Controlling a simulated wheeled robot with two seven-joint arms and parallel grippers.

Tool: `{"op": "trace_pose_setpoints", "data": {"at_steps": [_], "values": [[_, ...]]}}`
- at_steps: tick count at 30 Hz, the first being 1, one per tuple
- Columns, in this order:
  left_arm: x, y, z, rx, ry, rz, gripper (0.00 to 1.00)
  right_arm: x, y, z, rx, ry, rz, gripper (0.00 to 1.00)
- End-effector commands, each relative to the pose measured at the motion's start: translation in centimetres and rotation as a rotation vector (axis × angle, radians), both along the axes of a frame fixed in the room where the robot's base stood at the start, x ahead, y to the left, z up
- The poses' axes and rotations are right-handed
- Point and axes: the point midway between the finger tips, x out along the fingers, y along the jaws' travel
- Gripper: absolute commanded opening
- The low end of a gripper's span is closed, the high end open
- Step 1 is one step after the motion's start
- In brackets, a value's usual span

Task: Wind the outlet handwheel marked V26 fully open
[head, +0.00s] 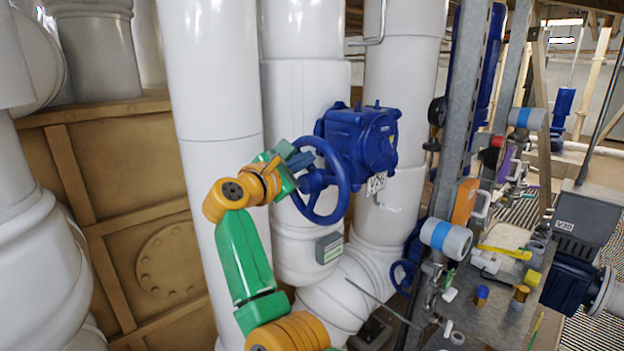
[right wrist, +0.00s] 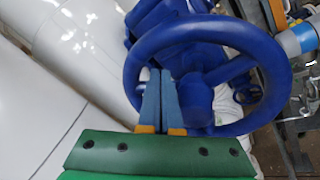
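The blue handwheel (head: 322,180) stands upright on the front of a blue valve gearbox (head: 365,140) in the head view. A white tag (head: 376,183) hangs below the gearbox; its lettering is small and looks like V26. My right gripper (head: 298,158) is at the upper left of the wheel's rim. In the right wrist view, the handwheel (right wrist: 215,35) fills the upper middle. There the gripper's two blue-grey fingers (right wrist: 160,98) lie close together over the wheel's opening, beside the hub, with nothing seen between them. Contact with the rim cannot be told. My left gripper is out of view.
Thick white pipes (head: 212,80) stand behind and left of the wheel. A grey label box (head: 329,248) sits below it. A steel post (head: 462,100) and a cluttered bench (head: 500,300) are to the right. A smaller blue handwheel (head: 403,275) is lower right.

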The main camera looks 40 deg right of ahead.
Motion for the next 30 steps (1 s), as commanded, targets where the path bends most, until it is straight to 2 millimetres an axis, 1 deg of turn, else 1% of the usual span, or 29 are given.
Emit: {"op": "trace_pose_setpoints", "data": {"at_steps": [5,11,20,26,30], "values": [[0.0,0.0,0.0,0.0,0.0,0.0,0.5,0.2,0.1,-0.2,0.001,0.004,0.003,0.0],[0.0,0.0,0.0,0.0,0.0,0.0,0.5,1.3,0.1,-1.2,0.003,0.007,0.002,0.0],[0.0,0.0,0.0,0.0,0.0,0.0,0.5,1.4,0.2,-1.4,0.003,0.004,0.003,0.0],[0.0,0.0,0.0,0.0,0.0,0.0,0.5,2.2,0.2,-2.6,0.003,0.006,0.004,0.0],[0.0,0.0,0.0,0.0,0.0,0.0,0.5,2.3,0.2,-2.9,0.003,0.004,0.003,0.0]]}}
